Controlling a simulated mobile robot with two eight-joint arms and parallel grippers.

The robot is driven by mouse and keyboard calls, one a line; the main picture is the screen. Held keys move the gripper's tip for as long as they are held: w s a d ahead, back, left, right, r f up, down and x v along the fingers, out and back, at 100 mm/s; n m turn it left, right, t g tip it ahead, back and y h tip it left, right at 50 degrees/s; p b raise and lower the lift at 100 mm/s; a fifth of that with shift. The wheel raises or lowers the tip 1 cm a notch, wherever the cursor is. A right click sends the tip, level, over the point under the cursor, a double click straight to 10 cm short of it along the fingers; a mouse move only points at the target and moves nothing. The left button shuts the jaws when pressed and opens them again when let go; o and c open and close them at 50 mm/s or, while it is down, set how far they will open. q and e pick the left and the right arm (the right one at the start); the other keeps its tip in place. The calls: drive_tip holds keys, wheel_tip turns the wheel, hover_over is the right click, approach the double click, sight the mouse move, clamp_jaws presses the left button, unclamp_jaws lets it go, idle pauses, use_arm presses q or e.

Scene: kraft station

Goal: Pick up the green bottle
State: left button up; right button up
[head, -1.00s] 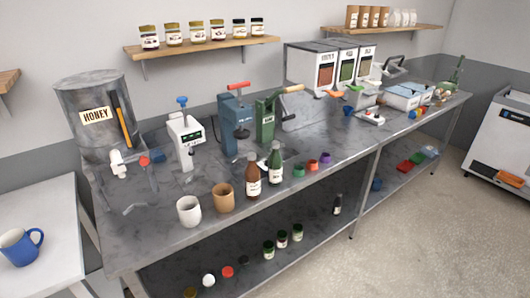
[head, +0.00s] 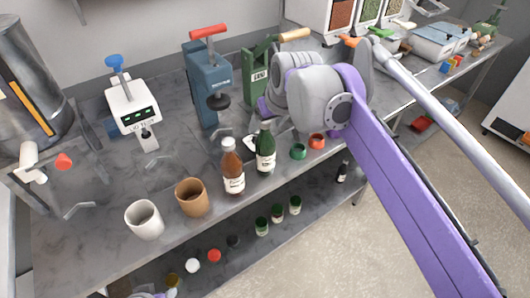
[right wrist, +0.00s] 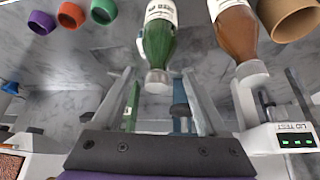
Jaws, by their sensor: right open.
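The green bottle (head: 265,149) has a silver cap and a pale label. It stands upright near the front edge of the metal bench, just right of the brown bottle (head: 233,168). My right gripper (right wrist: 160,98) is open and empty. In the right wrist view the green bottle (right wrist: 158,38) lies ahead of the fingers, its cap near the opening between them, with no clear contact. In the head view my right arm reaches in from the right, and its wrist hides most of the gripper behind the bottle. My left gripper is not in view.
A tan cup (head: 192,198) and a white cup (head: 145,220) stand left of the brown bottle. A green cup (head: 298,151) and an orange cup (head: 317,141) are to the right. Behind stand a blue press (head: 203,85) and a white tester (head: 132,105). Jars sit on the lower shelf.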

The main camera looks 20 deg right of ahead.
sight(263, 131)
drive_tip(key=shift+x, duration=1)
drive_tip(key=x, duration=0.4)
drive_tip(key=shift+w+d+f, duration=0.1)
drive_tip(key=shift+w+f, duration=0.1)
drive_tip(key=shift+w, duration=0.1)
clamp_jaws()
idle(0.4)
